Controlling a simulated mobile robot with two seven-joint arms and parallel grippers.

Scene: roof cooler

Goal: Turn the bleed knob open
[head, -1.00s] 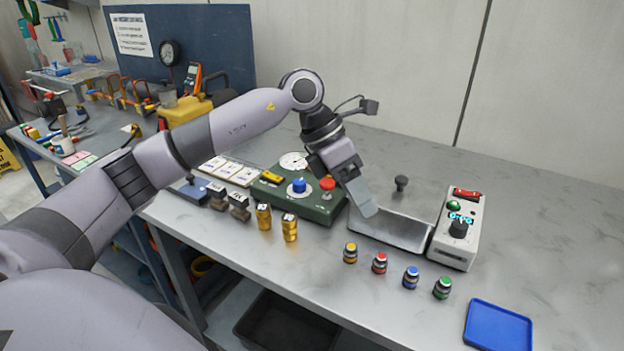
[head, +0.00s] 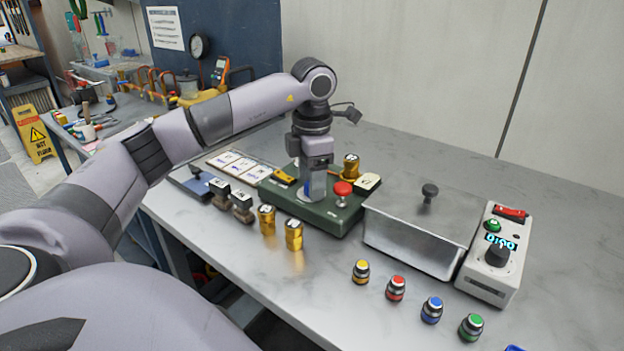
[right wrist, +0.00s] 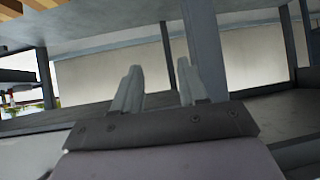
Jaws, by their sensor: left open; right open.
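A green box (head: 322,222) sits on the metal bench with a red mushroom button (head: 342,189) on its top. My left gripper (head: 311,196) points down over the middle of this box, left of the red button. Its fingers hide the spot where the blue knob sits, so I cannot see the knob or whether they touch it. The left gripper is open. In the right wrist view, my right gripper (right wrist: 158,90) is open with nothing between its fingers, away from the box.
A metal tray (head: 415,243) and a white control box (head: 488,270) stand to the right. Brass fittings (head: 293,235) and a row of coloured-top caps (head: 396,288) stand in front. A brass piece (head: 350,166) is behind the button. The bench's back right is clear.

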